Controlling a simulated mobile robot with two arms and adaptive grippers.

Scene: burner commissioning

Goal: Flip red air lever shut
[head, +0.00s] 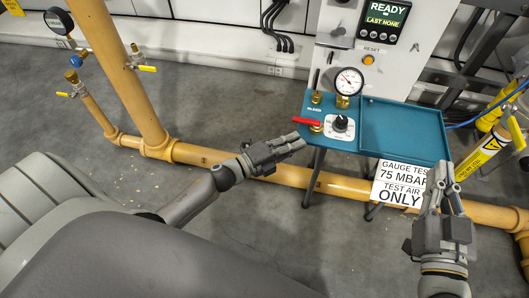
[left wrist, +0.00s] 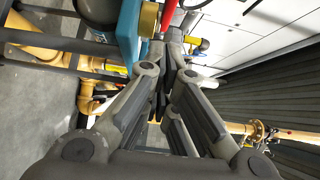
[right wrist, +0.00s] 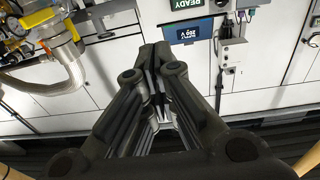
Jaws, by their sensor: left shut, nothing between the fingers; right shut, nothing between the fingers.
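The red air lever (head: 306,121) sits on the left side of the teal test box (head: 376,154), on a brass valve. Its handle points left in the head view. It also shows in the left wrist view (left wrist: 172,12) at the top, just beyond the fingertips, beside a brass fitting (left wrist: 148,20). My left gripper (head: 303,140) is shut and empty, its fingertips by the box's left edge just below the lever; I cannot tell whether they touch it. My right gripper (head: 441,168) is shut and empty at the box's right front corner, near the white gauge test sign (head: 400,184).
A pressure gauge (head: 349,81) and a black knob (head: 340,122) stand on the box close to the lever. Yellow pipes (head: 190,154) run along the floor behind my left arm. A yellow cylinder (head: 482,152) stands at right. The teal tray half is empty.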

